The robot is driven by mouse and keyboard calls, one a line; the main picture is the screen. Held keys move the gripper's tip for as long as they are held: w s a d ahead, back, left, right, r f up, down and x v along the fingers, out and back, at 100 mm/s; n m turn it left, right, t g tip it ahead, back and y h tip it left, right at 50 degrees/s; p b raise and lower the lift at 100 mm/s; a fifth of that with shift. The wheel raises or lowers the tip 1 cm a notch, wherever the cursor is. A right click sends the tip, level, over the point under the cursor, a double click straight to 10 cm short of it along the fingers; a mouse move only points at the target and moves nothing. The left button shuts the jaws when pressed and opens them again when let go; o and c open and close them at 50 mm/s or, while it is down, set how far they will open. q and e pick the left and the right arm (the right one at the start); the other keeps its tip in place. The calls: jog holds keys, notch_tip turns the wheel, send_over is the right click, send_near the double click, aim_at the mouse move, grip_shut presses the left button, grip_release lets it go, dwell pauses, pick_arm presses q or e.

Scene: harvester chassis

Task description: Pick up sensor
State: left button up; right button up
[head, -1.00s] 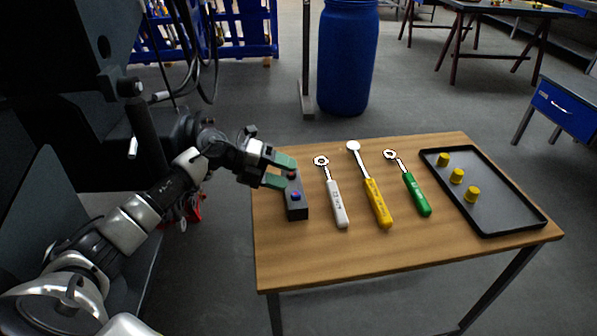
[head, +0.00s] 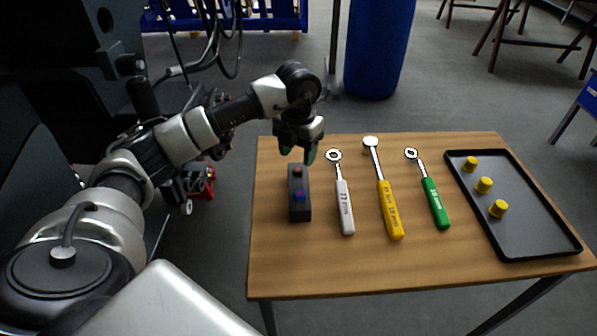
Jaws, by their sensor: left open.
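My left gripper (head: 298,154) points down over the far end of a dark box (head: 299,205) with a red and a blue button. Its green fingertips are apart, with nothing seen between them. I cannot tell whether they touch the box. Several yellow cylinders (head: 484,185) stand in the black tray (head: 535,233) at the right of the wooden table. Nothing is labelled as the sensor, so I cannot tell which object it is. My right gripper is not in view.
The wooden table (head: 350,271) also holds a white-handled wrench (head: 345,208), a yellow-handled tool (head: 390,210) and a green-handled wrench (head: 435,204). The table's front strip is clear. A dark machine stands at the left, and a blue barrel (head: 378,50) stands behind the table.

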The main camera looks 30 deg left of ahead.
aim_at(299, 169)
pick_arm(q)
jog(key=f, duration=0.4)
jog(key=shift+w+a+f, duration=0.1)
jog(key=shift+w+f, duration=0.15)
jog(key=shift+w, duration=0.05)
jog(key=shift+s+f, duration=0.1)
jog(key=shift+f, duration=0.35)
jog(key=shift+s+f, duration=0.1)
jog(key=shift+f, duration=0.05)
grip_shut()
